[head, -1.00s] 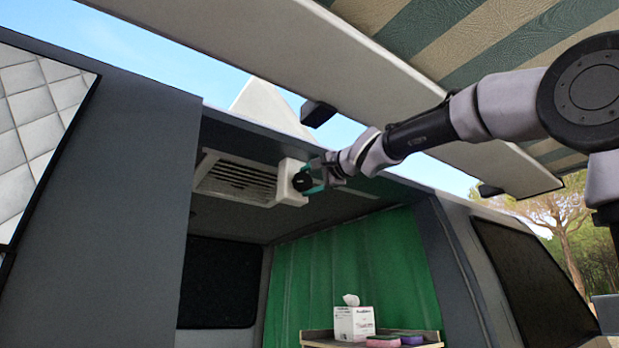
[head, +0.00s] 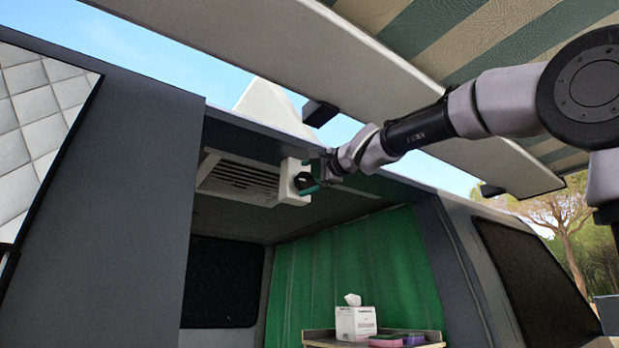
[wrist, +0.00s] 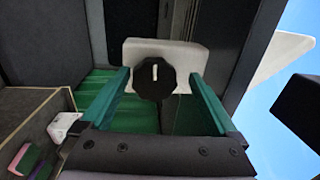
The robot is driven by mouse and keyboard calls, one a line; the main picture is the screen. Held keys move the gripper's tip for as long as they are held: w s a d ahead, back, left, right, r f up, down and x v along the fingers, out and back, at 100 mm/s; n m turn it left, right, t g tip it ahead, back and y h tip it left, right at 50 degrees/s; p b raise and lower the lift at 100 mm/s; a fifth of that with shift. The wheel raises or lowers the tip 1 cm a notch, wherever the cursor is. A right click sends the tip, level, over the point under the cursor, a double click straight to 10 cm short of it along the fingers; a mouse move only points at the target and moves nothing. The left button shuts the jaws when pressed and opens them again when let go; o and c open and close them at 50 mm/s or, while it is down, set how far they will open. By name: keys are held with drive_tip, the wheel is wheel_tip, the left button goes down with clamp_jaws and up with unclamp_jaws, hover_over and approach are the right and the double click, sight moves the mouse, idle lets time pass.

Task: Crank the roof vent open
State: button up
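The roof vent (head: 238,178) is a pale slatted panel under the van roof. A white box (head: 290,183) at its right end carries a dark knob (head: 302,181). In the wrist view the knob (wrist: 154,82) is black and many-sided with a white mark, in front of the white box (wrist: 190,55). My gripper (head: 313,176) is at the knob. In the wrist view the teal fingers of my gripper (wrist: 159,75) are apart, one on each side of the knob, with a visible gap, wider on the right. Whether the tips reach past the knob's face is unclear.
The roof edge and a dark bracket (head: 319,113) are close above my gripper. The long white awning case (head: 390,90) runs above my arm. A green curtain (head: 350,270) hangs below. A tissue box (head: 355,323) and sponges (head: 398,340) sit on a shelf lower down.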

drive_tip(key=shift+w+a+f, duration=0.3)
drive_tip(key=shift+w+a, duration=0.1)
drive_tip(key=shift+w, duration=0.05)
drive_tip(key=r+v, duration=0.1)
drive_tip(key=v, duration=0.9)
drive_tip(key=shift+s+d+f, duration=0.15)
drive_tip(key=shift+s+f, duration=0.15)
drive_tip(key=shift+f, duration=0.05)
